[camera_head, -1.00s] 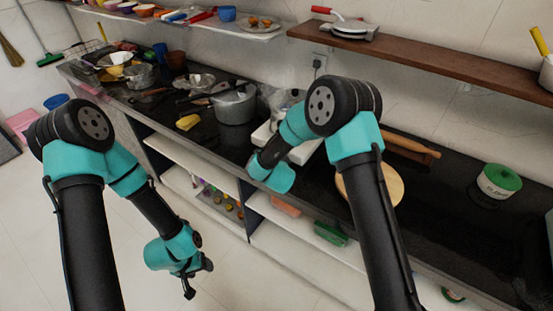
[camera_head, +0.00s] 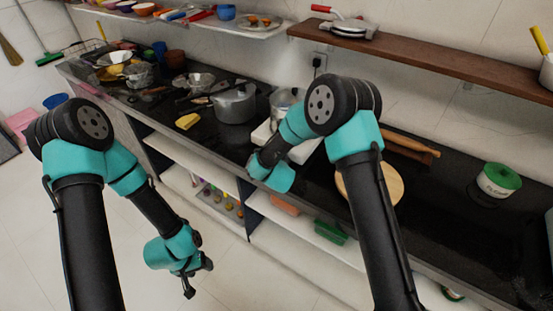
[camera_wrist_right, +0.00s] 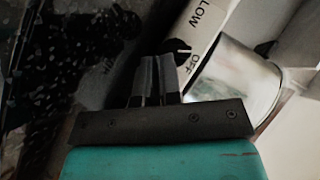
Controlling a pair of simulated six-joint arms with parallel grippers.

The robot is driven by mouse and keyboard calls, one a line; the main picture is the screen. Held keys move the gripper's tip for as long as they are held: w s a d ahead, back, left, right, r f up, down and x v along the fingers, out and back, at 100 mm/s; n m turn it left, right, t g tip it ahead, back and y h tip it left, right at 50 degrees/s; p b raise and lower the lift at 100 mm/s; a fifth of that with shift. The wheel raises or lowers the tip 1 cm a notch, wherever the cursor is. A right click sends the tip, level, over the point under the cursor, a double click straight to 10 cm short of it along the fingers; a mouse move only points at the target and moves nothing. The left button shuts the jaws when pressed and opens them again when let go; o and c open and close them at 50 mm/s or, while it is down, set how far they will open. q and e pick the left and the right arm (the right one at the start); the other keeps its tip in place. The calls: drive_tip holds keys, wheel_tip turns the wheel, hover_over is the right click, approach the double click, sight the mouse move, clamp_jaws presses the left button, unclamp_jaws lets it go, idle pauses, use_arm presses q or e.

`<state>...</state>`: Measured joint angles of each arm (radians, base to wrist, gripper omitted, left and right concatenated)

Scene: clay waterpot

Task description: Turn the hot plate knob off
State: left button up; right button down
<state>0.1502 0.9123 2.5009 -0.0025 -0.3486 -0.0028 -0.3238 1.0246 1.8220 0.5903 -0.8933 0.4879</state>
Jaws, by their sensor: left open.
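The white hot plate (camera_head: 262,134) stands on the black counter, partly covered by my right arm. In the right wrist view its white panel (camera_wrist_right: 205,25) shows the words LOW and OFF. A dark piece (camera_wrist_right: 179,46) near the OFF mark looks like part of the knob; the rest is hidden by the fingers. My right gripper (camera_wrist_right: 157,72) is right at this panel, its two fingers close together. I cannot tell whether the knob is between them. In the head view it is hidden behind the arm. My left gripper (camera_head: 198,278) hangs low, open and away from the counter.
A metal pot (camera_head: 284,98) is at the hot plate, and a larger lidded pot (camera_head: 235,104) stands to its left. A yellow sponge (camera_head: 187,121) lies near the counter edge. A round wooden board (camera_head: 385,185) lies right of my arm. A brown shelf (camera_head: 430,60) runs above.

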drive_tip(key=shift+w+a+r, duration=0.25)
drive_tip(key=shift+a+r, duration=0.05)
drive_tip(key=shift+r, duration=0.25)
drive_tip(key=shift+s+d+r, duration=0.1)
drive_tip(key=shift+s+d, duration=0.15)
drive_tip(key=shift+d, duration=0.05)
drive_tip(key=s+d, duration=0.1)
drive_tip(key=s+d+r, duration=0.1)
drive_tip(key=shift+s+d, duration=0.35)
drive_tip(key=v, duration=0.3)
drive_tip(key=f+v, duration=0.1)
drive_tip(key=v, duration=0.5)
drive_tip(key=shift+s+d+f, duration=0.1)
drive_tip(key=shift+s+d, duration=0.2)
drive_tip(key=shift+s, duration=0.15)
drive_tip(key=r, duration=0.2)
drive_tip(key=shift+w+a+r, duration=0.3)
drive_tip(key=shift+w+a, duration=0.05)
drive_tip(key=shift+w, duration=0.05)
